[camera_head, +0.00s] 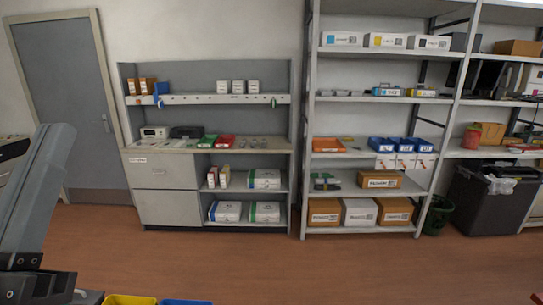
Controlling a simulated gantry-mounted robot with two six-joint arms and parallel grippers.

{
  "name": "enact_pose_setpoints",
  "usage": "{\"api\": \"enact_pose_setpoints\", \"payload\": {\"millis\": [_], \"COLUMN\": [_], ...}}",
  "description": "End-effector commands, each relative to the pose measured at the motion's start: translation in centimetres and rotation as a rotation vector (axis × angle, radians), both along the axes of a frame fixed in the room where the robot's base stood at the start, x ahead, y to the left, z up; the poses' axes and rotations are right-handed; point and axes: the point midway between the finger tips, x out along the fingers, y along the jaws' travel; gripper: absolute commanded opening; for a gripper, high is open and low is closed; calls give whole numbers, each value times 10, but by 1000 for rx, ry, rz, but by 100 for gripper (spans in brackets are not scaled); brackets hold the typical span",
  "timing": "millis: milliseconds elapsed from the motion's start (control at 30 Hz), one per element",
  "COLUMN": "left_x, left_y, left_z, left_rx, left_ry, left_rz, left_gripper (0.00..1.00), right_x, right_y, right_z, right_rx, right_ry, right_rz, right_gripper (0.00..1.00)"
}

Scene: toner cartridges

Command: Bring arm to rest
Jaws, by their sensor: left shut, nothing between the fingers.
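My left arm comes in at the left edge as a grey link. Its dark gripper (82,296) is at the bottom left, partly cut off by the frame. The left gripper is shut and holds nothing that I can see. It is beside a yellow bin (130,299) at the bottom edge. My right arm and gripper are not in view. White toner boxes (342,39) with coloured marks stand in a row on the upper shelf of the metal rack (380,103), far from the gripper.
A blue bin (186,301) is at the bottom edge. A grey cabinet (166,206) with shelves stands at the back wall, left of the rack. A black bin (490,207) and a green basket (437,217) are at the right. The brown floor (300,268) between is clear.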

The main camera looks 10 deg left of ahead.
Motion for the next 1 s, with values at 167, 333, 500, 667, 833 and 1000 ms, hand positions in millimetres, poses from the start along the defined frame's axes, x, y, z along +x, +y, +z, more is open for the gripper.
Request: {"api": "enact_pose_setpoints", "payload": {"millis": [167, 333, 500, 667, 833, 1000], "left_x": [-6, -6, -5, -5, -5, -5], "left_y": [-35, -35, -35, -35, -34, -35], "left_z": [57, 122, 204, 284, 355, 386], "left_rx": [8, 8, 8, 8, 8, 8], "left_ry": [-29, -26, -25, -25, -24, -24], "left_rz": [-222, -219, -218, -217, -217, -217], "left_gripper": [0, 0, 0, 0, 0, 0], "right_x": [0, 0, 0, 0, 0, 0], "right_y": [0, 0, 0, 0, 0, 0], "right_z": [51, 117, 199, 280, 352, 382], "right_rx": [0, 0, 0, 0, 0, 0], "right_ry": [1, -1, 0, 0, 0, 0], "right_rz": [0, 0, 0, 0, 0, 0], "right_gripper": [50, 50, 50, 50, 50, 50]}}
